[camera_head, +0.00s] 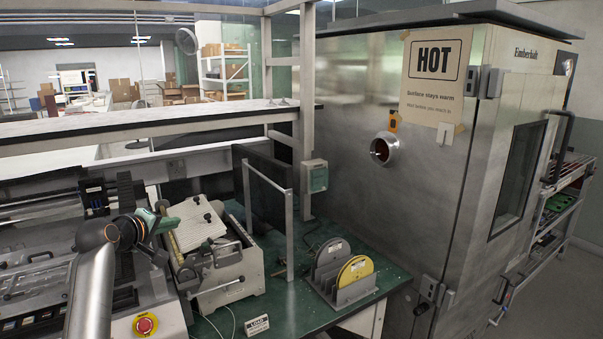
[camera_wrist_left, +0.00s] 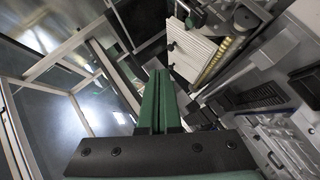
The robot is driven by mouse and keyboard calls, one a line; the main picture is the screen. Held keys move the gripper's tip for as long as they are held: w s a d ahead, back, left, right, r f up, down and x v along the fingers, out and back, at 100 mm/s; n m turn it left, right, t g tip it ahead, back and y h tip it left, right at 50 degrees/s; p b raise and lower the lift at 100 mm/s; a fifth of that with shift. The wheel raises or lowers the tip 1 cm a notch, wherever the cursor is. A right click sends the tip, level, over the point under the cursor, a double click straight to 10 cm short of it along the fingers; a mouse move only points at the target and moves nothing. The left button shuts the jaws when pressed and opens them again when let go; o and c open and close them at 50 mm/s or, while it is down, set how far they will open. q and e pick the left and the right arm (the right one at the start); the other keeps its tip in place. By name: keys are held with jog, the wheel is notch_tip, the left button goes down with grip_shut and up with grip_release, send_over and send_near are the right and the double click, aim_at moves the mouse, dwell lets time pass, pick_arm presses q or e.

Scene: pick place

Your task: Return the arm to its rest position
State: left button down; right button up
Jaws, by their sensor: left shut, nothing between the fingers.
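My left arm comes in from the lower left in the head view. It ends in my left gripper (camera_head: 160,222), which has green fingers. The gripper is in front of the pale ribbed plate (camera_head: 197,224) of a bench machine, on its left side; I cannot tell whether they touch. In the left wrist view the green fingers of my left gripper (camera_wrist_left: 158,100) lie together, shut and empty. The ribbed plate (camera_wrist_left: 190,48) shows beyond them. My right gripper is in neither view.
A green bench (camera_head: 300,305) bears a rack with a grey disc (camera_head: 333,250) and a yellow disc (camera_head: 355,271), and a LOAD sign (camera_head: 257,325). A red stop button (camera_head: 145,324) is near the arm. A large metal oven (camera_head: 420,180) marked HOT stands at right.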

pick_arm(q)
jog(key=s+d+f+m+g+y, duration=0.15)
jog(key=s+f, duration=0.35)
jog(key=f, duration=0.5)
jog(key=s+d+f+m, duration=0.1)
jog(key=s+f+m, duration=0.3)
jog(key=f, duration=0.5)
jog(key=s+d+f+m+g, duration=0.1)
jog(key=s+f, duration=0.5)
jog(key=f, duration=0.4)
jog(key=s+d+f+m, duration=0.2)
jog(key=s+d+f, duration=0.1)
jog(key=s, duration=0.6)
jog(key=s+d+f+m+g+h, duration=0.1)
jog(key=s+d+f+m, duration=0.1)
jog(key=s, duration=0.7)
jog(key=s+d+f+m, duration=0.2)
jog(key=s+d+f, duration=0.3)
jog(key=s, duration=0.4)
jog(key=shift+f+m+g+h, duration=0.15)
jog(key=shift+m+g+h, duration=0.1)
